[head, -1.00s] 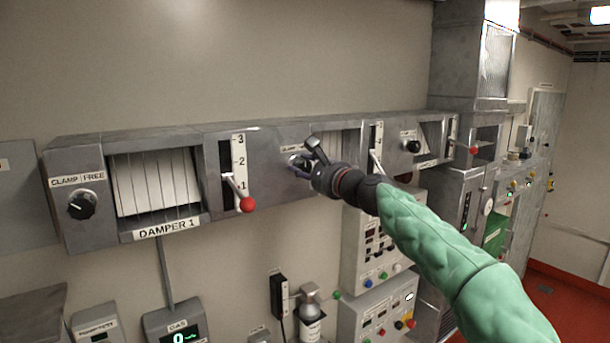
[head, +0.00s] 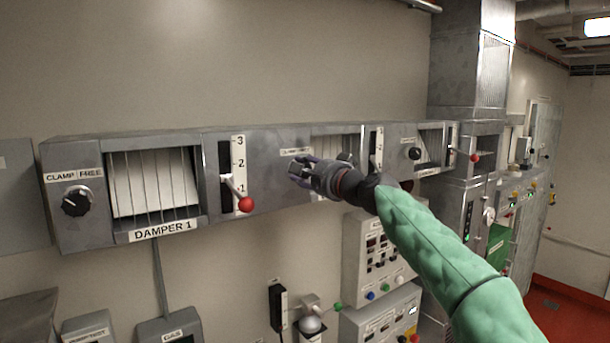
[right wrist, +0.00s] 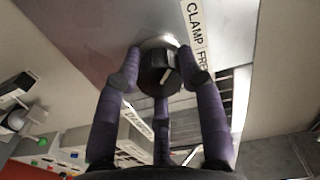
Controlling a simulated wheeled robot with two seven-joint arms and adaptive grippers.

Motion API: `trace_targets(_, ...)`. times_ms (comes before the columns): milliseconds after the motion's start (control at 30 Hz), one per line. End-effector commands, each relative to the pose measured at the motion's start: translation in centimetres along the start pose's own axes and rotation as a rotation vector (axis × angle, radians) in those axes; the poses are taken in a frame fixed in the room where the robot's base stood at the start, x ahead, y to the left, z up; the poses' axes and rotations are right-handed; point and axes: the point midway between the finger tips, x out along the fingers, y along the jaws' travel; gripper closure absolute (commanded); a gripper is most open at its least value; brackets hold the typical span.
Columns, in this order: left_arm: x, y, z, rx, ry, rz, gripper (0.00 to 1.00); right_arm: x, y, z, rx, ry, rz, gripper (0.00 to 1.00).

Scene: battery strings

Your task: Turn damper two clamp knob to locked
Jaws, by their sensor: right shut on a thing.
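The damper two clamp knob (right wrist: 158,66) is black on a round base, on the grey panel under a "CLAMP | FREE" label (right wrist: 196,30) in the right wrist view. My right gripper (right wrist: 160,82) has its purple fingers on both sides of the knob and is shut on it. In the head view my right gripper (head: 302,172) is at the damper two panel and hides the knob. The knob's exact pointer angle is hard to tell. My left gripper is not in view.
To the left is the damper one unit with its own clamp knob (head: 76,201) and a red-balled lever (head: 245,204). Another black knob (head: 414,153) sits to the right. Control boxes (head: 375,255) are mounted below my right arm.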

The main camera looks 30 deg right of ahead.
Motion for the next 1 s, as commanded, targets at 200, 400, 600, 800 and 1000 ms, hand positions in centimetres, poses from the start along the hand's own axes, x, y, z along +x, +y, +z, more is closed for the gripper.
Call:
trace_targets(200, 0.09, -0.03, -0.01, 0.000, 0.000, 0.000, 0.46, 0.07, 0.12, 0.12, -0.014, -0.003, 0.002, 0.94)
trace_targets(400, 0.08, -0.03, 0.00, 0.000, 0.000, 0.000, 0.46, 0.08, 0.15, 0.13, -0.014, -0.004, 0.003, 0.94)
trace_targets(600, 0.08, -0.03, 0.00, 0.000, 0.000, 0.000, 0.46, 0.08, 0.15, 0.13, -0.013, -0.003, 0.003, 0.38)
trace_targets(800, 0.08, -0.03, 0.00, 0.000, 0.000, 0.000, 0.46, 0.05, 0.10, 0.08, -0.013, -0.002, 0.002, 0.38)
trace_targets(1000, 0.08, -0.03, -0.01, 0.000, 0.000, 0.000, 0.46, -0.44, 0.06, 0.02, -0.012, -0.001, 0.002, 0.38)
